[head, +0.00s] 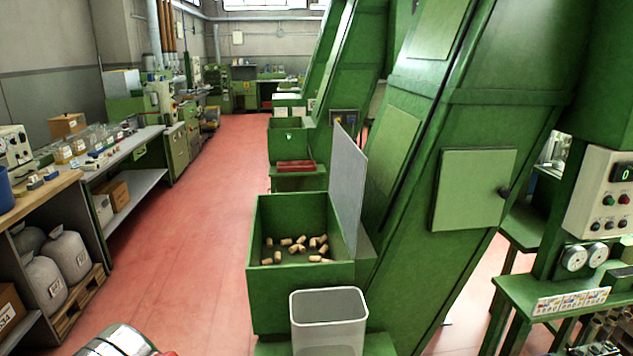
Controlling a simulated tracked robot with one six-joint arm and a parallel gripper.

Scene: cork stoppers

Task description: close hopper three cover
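The nearest green hopper (302,297) stands in the middle of the head view, with several corks (295,245) lying on its floor. Its cover (348,190) is a flat grey panel standing raised, nearly upright, along the hopper's right side, so the top is open. I see no number on this hopper, so I cannot tell whether it is hopper three. My gripper is not in view. A shiny metal rounded part at the bottom left edge may belong to my arm.
A white bin (328,322) stands against the hopper's near side. A green inclined elevator (415,190) rises on its right. Farther back are another green hopper (287,148) and a red tray (296,167). A workbench (120,150) lines the left; the red floor (190,215) between is clear.

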